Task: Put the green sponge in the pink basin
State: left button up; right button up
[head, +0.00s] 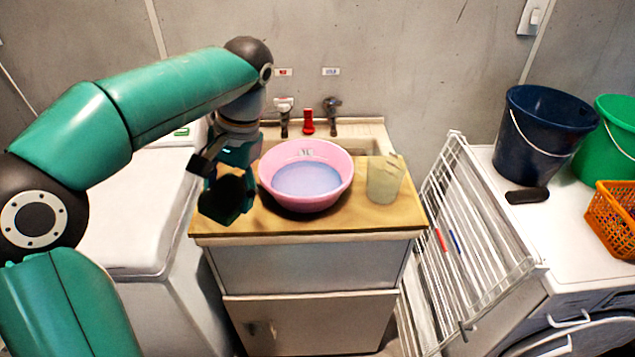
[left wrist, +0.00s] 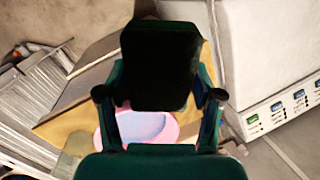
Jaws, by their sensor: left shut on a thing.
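The pink basin (head: 305,205) stands on the wooden counter at the sink, with bluish liquid in it. Part of it also shows in the left wrist view (left wrist: 171,134), beyond my gripper. My left gripper (head: 226,192) is left of the basin, above the counter's left side, and is shut. In the left wrist view a dark block with a greenish tint, seemingly the green sponge (left wrist: 160,65), is held between its fingers. The sponge's colour is hard to make out in shadow. My right gripper is not in view.
A pale cup (head: 385,181) stands right of the basin. Taps and a red item (head: 308,122) are behind it. A white drying rack (head: 470,240) leans at the right. Buckets (head: 540,135) and an orange basket (head: 612,215) are on the right-hand machine.

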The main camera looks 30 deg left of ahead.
aim_at(307, 188)
jog(key=i, duration=0.9)
jog(key=u, duration=0.05)
